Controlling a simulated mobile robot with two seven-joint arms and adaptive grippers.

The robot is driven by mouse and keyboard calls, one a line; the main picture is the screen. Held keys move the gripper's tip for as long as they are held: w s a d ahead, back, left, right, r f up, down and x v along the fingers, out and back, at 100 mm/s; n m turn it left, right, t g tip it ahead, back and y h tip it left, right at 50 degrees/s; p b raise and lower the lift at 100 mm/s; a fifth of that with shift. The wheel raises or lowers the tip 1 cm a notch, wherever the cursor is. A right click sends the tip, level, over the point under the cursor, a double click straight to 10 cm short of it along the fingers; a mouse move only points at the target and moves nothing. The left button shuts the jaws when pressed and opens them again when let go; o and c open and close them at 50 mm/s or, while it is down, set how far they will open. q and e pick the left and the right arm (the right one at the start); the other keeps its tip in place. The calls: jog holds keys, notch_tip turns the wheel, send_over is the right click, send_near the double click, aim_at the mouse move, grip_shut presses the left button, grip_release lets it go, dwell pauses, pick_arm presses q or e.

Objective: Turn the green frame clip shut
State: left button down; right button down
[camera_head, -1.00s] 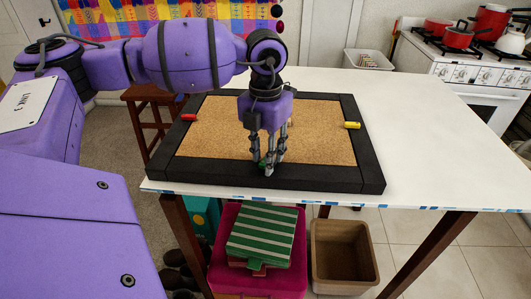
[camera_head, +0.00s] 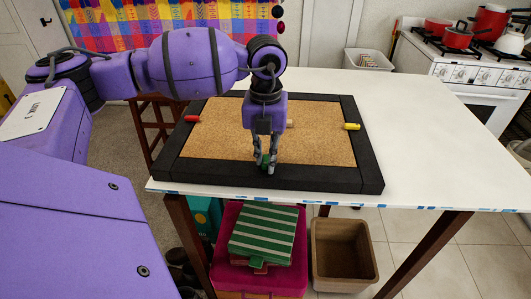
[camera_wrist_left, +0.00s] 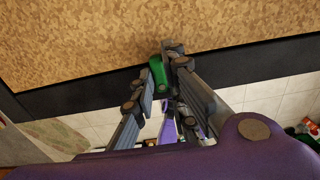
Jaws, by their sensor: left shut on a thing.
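The green frame clip (camera_head: 265,160) sits at the near side of the black frame (camera_head: 325,178) around the cork board (camera_head: 325,148). My left gripper (camera_head: 268,167) points down over this near side and is shut on the clip. In the left wrist view, the green clip (camera_wrist_left: 158,72) lies between the two fingertips (camera_wrist_left: 163,68), lengthwise across the inner part of the frame bar. Its end at the cork edge shows, while the fingers hide part of its sides. My right gripper is not in view.
A red clip (camera_head: 192,118) is on the frame's left side and a yellow clip (camera_head: 352,126) on its right. A small pale piece (camera_head: 290,123) shows behind my gripper. The white table (camera_head: 430,150) is clear to the right. A brown bin (camera_head: 343,250) stands below.

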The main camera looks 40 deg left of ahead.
aim_at(266, 159)
pick_arm(q)
jog(key=c, duration=1.7)
grip_release()
jog(key=shift+c, duration=0.2)
notch_tip(266, 159, up, 12)
